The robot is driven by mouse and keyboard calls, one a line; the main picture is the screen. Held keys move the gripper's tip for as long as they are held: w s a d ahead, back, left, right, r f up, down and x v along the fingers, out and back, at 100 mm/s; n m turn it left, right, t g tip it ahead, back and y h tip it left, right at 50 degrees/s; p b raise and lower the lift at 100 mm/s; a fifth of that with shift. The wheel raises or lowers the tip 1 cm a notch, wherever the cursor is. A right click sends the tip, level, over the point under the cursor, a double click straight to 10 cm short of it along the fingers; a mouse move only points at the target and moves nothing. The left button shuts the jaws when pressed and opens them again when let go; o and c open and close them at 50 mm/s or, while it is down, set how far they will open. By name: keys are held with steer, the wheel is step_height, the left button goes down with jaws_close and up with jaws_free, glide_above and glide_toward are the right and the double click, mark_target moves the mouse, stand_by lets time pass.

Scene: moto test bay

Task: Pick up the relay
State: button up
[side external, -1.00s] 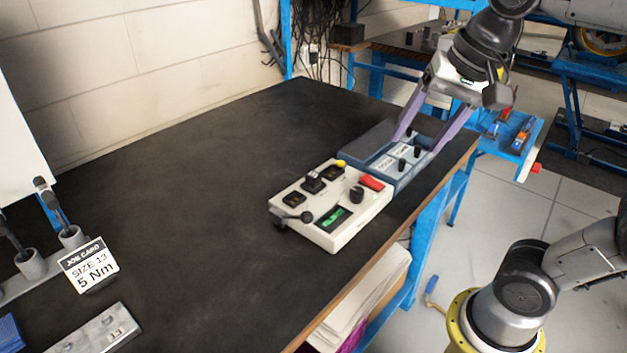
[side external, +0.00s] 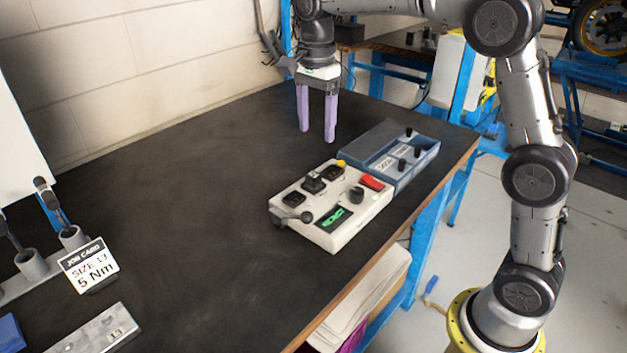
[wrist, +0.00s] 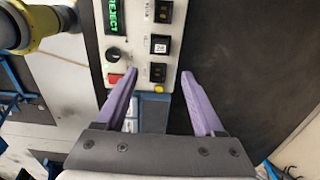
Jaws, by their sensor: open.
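A small black relay (side external: 313,184) sits in the middle socket of the cream test box (side external: 345,232). In the wrist view the relay (wrist: 160,45) shows a pale marked top, with a dark socket on either side. The box's green display (wrist: 115,17) reads REJECT. My gripper (side external: 317,135) is open and empty, pointing down above the bench behind the box. In the wrist view its purple fingers (wrist: 158,74) are spread at the box's end by the yellow button (wrist: 159,89), not around the relay.
A blue-grey tray (side external: 375,140) with labels and several black upright knobs or pegs adjoins the box. The box has a red switch (side external: 372,182) and a side lever (side external: 293,217). A job card (side external: 88,263) stands at left. The bench's left middle is clear.

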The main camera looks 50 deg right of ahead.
glide_above(313, 174)
steer(key=f, duration=0.6)
steer(key=shift+d, duration=0.4)
steer(key=shift+a+f, duration=0.2)
steer(key=shift+f, duration=1.15)
steer(key=shift+a+f, duration=0.2)
steer(key=shift+f, duration=1.15)
jaws_close()
